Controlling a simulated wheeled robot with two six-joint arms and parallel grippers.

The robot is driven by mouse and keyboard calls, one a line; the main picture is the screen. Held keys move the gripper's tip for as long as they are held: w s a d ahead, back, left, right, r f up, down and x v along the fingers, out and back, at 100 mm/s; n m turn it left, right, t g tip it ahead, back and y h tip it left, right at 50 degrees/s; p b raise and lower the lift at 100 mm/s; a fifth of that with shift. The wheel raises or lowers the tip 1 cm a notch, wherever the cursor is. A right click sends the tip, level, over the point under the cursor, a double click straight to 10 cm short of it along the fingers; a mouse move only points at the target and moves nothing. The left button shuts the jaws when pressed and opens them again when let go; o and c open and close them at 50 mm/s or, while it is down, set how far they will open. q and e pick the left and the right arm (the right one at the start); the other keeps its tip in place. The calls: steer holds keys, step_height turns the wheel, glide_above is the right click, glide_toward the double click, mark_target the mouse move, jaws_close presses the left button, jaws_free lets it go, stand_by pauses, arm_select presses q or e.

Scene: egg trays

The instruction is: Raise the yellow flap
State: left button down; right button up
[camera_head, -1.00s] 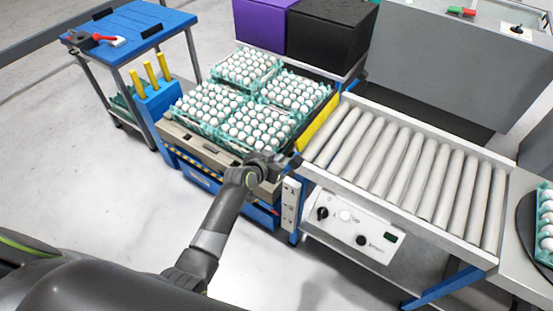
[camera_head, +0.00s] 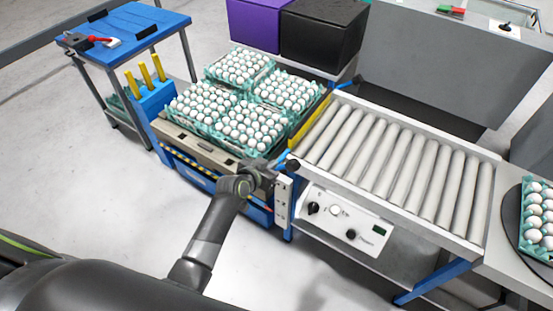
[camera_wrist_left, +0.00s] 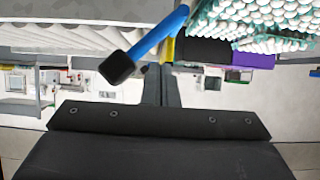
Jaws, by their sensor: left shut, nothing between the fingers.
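The yellow flap (camera_head: 310,122) is a thin, slanting strip between the egg trays and the roller conveyor in the head view. A sliver of yellow shows in the left wrist view (camera_wrist_left: 168,50). A blue lever (camera_head: 283,156) with a black knob (camera_head: 293,165) is at the flap's near end. In the left wrist view the blue lever (camera_wrist_left: 160,34) slants across above the fingers, its black knob (camera_wrist_left: 118,68) to their left. My left gripper (camera_head: 277,167) is shut and empty, close beside the lever; I cannot tell whether they touch. My right gripper is not in view.
Several egg trays (camera_head: 208,128) fill the platform left of the flap. The roller conveyor (camera_head: 390,160) lies right of it, with a white control panel (camera_head: 345,222) below. Purple (camera_head: 255,22) and black (camera_head: 322,35) boxes stand behind. A blue-topped table (camera_head: 130,25) is at far left.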

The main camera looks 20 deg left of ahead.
arm_select(q)
steer(key=s+a, duration=0.3)
steer(key=s, duration=0.3)
steer(key=shift+s+a+p, duration=0.15)
steer(key=shift+a+p, duration=0.05)
steer(key=shift+p, duration=0.25)
steer(key=s+a+f+n+g+y, duration=0.2)
steer(key=s+a+f+g, duration=0.2)
steer(key=s+f, duration=1.05)
steer(key=s+a+f+n+g+y, duration=0.1)
steer(key=s+a+f+g+y, duration=0.2)
steer(key=s+f, duration=1.1)
steer(key=s+a+f+g, duration=0.1)
steer(key=s+f, duration=0.2)
steer(key=s, duration=0.5)
steer(key=s+a+f+n+g, duration=0.1)
steer(key=s+a+f+g, duration=0.1)
steer(key=s, duration=0.6)
steer(key=shift+s+f, duration=0.2)
steer(key=shift+f, duration=0.2)
steer(key=shift+w, duration=0.1)
